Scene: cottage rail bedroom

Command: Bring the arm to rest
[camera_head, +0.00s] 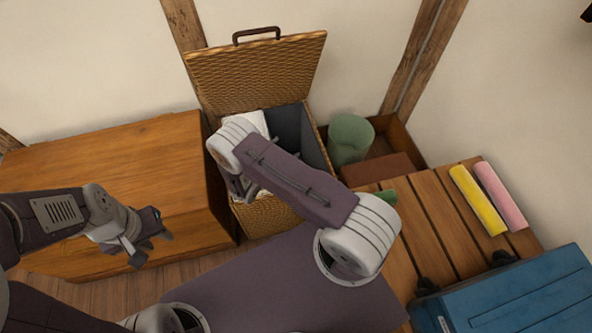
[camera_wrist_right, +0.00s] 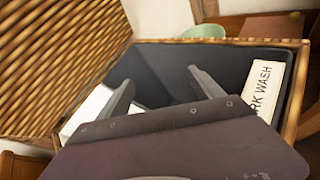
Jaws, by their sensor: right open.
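My right arm reaches across the middle of the head view, with its right gripper (camera_wrist_right: 163,88) over the open wicker hamper (camera_head: 262,216). In the right wrist view, the two grey fingers are spread apart with nothing seen between them. They point into the hamper's dark lining (camera_wrist_right: 160,62). In the head view this gripper is partly hidden behind its own arm. My left gripper (camera_head: 152,250) is at the left, in front of the wooden chest (camera_head: 110,165); its fingers are apart and hold nothing visible.
The hamper's lid (camera_head: 260,75) stands open against the wall. White cloth (camera_head: 250,122) lies inside, and a white label (camera_wrist_right: 267,90) is on its inner right. A green bin (camera_head: 350,137) stands behind. Right, a slatted bench (camera_head: 425,215) bears yellow (camera_head: 478,200) and pink rolls (camera_head: 500,195) near a blue case (camera_head: 520,298).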

